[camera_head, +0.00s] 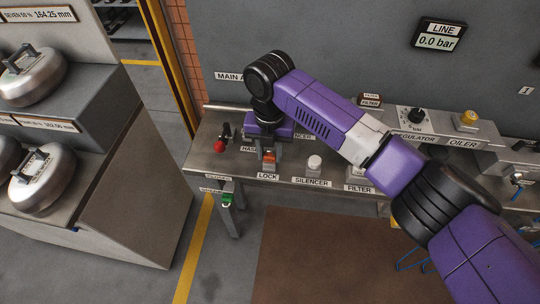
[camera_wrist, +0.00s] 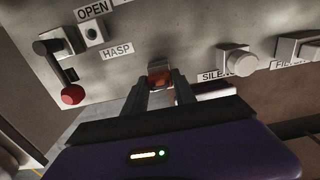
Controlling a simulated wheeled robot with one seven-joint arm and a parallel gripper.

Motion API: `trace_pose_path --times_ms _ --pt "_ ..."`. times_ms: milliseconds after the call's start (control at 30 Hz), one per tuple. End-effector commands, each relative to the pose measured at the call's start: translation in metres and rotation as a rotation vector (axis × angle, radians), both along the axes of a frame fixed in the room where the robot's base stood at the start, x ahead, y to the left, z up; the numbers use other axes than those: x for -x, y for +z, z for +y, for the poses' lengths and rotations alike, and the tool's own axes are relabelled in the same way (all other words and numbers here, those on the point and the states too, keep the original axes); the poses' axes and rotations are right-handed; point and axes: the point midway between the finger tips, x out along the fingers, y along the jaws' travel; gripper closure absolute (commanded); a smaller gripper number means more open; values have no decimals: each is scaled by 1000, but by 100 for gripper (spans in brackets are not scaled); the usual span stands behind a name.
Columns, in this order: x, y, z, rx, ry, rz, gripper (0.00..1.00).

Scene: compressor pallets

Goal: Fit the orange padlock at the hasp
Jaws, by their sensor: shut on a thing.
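The orange padlock (camera_head: 269,156) is between the fingers of my gripper (camera_head: 268,153), just behind the LOCK label on the bench. In the wrist view the padlock (camera_wrist: 160,76) shows as a small orange block between the two fingertips of my gripper (camera_wrist: 161,84), which is shut on it. I cannot tell whether it touches the bench. The hasp (camera_wrist: 93,32) is a small grey block with a dark hole, between the OPEN and HASP labels. It is apart from the padlock, up and left in the wrist view. My wrist hides it in the head view.
A lever with a red knob (camera_head: 219,146) stands left of the hasp. A white silencer knob (camera_head: 314,162) is right of the padlock. The filter, regulator (camera_head: 416,116) and oiler follow further right. A grey wall panel stands behind the bench (camera_head: 210,163).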

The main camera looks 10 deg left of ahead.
Motion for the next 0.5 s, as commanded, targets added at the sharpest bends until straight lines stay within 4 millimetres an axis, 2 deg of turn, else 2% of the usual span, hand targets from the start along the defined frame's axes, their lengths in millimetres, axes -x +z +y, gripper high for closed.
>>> trace_pose_path --times_ms 500 --pt "0 10 0 -1 0 0 100"
